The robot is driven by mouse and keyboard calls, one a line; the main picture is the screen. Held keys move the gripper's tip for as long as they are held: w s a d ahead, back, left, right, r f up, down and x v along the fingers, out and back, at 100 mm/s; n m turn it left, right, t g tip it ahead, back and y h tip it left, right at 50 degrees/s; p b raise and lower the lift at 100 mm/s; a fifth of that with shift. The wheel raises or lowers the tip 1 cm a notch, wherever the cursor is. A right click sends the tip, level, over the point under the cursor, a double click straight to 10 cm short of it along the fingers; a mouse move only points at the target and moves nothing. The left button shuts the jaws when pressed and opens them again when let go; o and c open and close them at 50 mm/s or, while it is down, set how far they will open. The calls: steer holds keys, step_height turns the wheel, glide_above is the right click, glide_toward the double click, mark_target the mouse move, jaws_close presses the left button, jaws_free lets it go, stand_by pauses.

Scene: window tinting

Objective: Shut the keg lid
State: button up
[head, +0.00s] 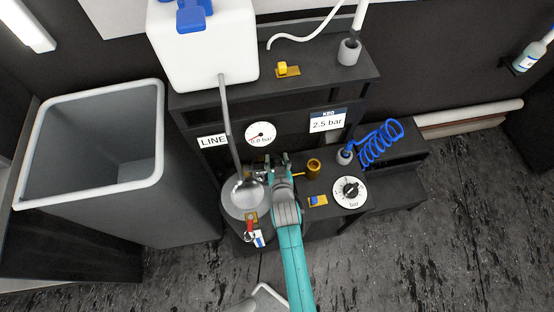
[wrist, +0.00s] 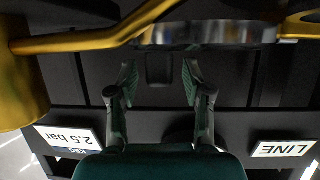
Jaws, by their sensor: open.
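The grey keg (head: 236,212) stands below the LINE gauge in the head view. A round silver piece (head: 249,194), which looks like its lid or opening, sits at its top; I cannot tell how far the lid is open. A shiny metal rim (wrist: 215,33) crosses the top of the wrist view, and a yellow bar (wrist: 85,42) runs towards it. My gripper (head: 272,162) is just right of and behind the silver piece, near the dark front panel. In the wrist view my gripper (wrist: 154,85) is open, with nothing between its fingers. My arm partly hides the keg's right side.
A grey pipe (head: 230,125) comes down from the white tank (head: 203,45) to the keg. A brass cup (head: 313,166), a dial (head: 350,190) and a blue coiled hose (head: 380,143) are to the right. A large grey bin (head: 95,185) stands left. A red-handled valve (head: 250,228) is at the keg's front.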

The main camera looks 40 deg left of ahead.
jaws_close()
